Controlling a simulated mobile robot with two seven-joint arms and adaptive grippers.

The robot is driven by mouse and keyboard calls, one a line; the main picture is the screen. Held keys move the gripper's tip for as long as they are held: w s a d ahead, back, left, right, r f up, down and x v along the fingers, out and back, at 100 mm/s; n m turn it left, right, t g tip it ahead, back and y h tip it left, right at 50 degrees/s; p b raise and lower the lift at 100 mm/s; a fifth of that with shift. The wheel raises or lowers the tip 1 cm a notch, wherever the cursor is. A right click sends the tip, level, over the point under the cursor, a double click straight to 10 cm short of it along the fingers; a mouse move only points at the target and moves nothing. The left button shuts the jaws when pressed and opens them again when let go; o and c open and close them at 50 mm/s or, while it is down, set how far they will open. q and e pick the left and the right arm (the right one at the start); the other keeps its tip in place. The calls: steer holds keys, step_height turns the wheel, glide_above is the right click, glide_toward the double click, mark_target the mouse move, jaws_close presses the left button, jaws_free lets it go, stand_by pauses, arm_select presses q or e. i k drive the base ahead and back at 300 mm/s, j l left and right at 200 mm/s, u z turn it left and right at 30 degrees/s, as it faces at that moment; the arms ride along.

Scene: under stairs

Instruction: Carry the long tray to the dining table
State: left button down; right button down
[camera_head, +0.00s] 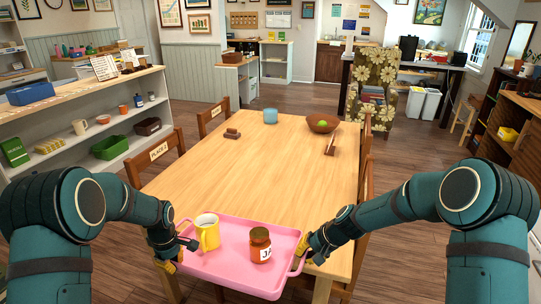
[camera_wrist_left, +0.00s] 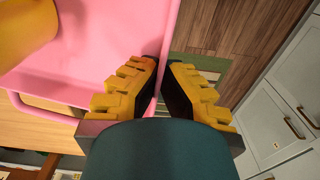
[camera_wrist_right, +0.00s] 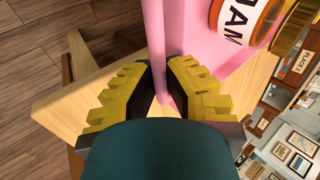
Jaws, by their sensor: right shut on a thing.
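The long tray (camera_head: 228,269) is pink, with a raised rim and end handles. It overlaps the near end of the wooden dining table (camera_head: 275,165); I cannot tell whether it touches the top. A yellow mug (camera_head: 208,233) stands on its left part and an orange-brown jam jar (camera_head: 260,246) on its right part, both upright. My left gripper (camera_wrist_left: 162,62) has its fingers close around the pink edge at the tray's left end. My right gripper (camera_wrist_right: 159,66) is shut on the pink handle at the right end, beside the jar (camera_wrist_right: 240,18).
On the table are a blue cup (camera_head: 270,117), a brown bowl (camera_head: 322,124) with a green fruit, and small brown items (camera_head: 232,133). Chairs (camera_head: 157,155) flank the table. A white shelf (camera_head: 80,125) stands at left. The table's middle is clear.

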mark_target(238, 207)
steer(key=i, duration=0.85)
